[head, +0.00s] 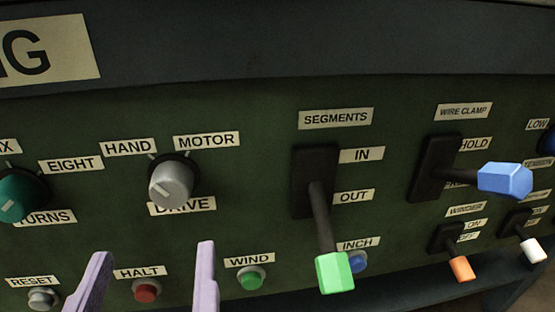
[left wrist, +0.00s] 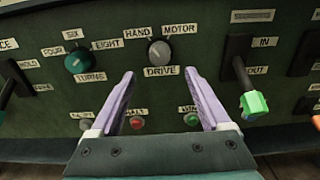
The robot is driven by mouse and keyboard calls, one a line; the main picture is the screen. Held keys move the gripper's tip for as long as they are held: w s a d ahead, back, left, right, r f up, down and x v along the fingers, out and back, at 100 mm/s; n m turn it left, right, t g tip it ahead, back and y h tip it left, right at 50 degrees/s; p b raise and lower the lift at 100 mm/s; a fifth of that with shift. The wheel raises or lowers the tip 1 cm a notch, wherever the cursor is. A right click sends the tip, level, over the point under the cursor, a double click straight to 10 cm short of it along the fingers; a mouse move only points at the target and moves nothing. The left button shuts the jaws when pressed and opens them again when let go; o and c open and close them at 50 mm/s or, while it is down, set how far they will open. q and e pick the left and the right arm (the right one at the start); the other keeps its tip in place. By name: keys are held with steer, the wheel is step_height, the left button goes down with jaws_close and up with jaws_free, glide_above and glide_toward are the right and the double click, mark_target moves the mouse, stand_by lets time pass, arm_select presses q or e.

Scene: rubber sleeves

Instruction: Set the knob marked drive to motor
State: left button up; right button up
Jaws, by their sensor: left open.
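The drive knob (head: 172,183) is a round silver-grey dial on the dark green panel. DRIVE is printed below it, HAND at its upper left and MOTOR at its upper right. It also shows in the left wrist view (left wrist: 159,53), straight ahead between the finger lines. Its pointer mark is too small to read with certainty. My left gripper (head: 153,250) is open and empty, its two pale purple fingers apart below the knob in the head view. The left wrist view shows both fingers (left wrist: 160,74) pointing at the panel, not touching the knob. My right gripper is not in view.
A green turns knob (head: 20,196) sits left of the drive knob. The green-tipped segments lever (head: 322,215) and blue-tipped wire clamp lever (head: 500,180) stick out to the right. Below are the red halt button (head: 146,291) and green wind button (head: 251,279), near my fingers.

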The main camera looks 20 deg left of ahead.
mark_target(169, 196)
arm_select(q)
steer(key=x, duration=0.8)
steer(key=shift+w+a+r, duration=0.1)
steer(key=shift+w, duration=0.1)
steer(key=shift+c, duration=0.3)
jaws_close()
